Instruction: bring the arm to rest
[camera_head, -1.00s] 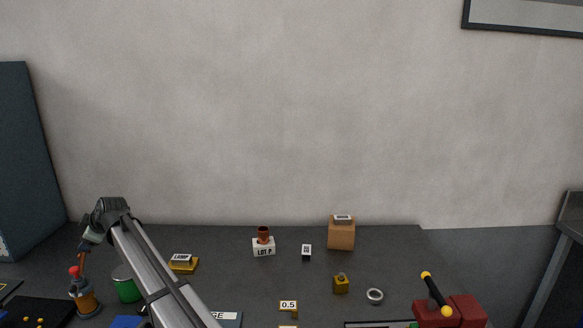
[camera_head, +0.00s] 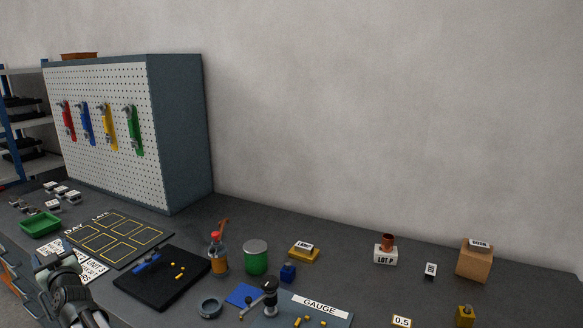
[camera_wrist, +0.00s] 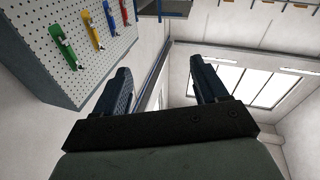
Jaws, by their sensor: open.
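My gripper (camera_wrist: 163,84) shows in the wrist view with its two dark fingers spread apart and nothing between them. It points up toward the room's ceiling and windows, away from the bench top. In the head view my arm (camera_head: 68,298) is at the lower left, by the bench's front edge, beside a white printed sheet (camera_head: 88,268). The fingertips cannot be made out in the head view.
A pegboard cabinet (camera_head: 105,85) with coloured tools stands at the back left; it also shows in the wrist view (camera_wrist: 75,75). A green tray (camera_head: 40,225), a black board (camera_head: 165,285), a bottle (camera_head: 218,258) and a green can (camera_head: 256,258) stand on the bench.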

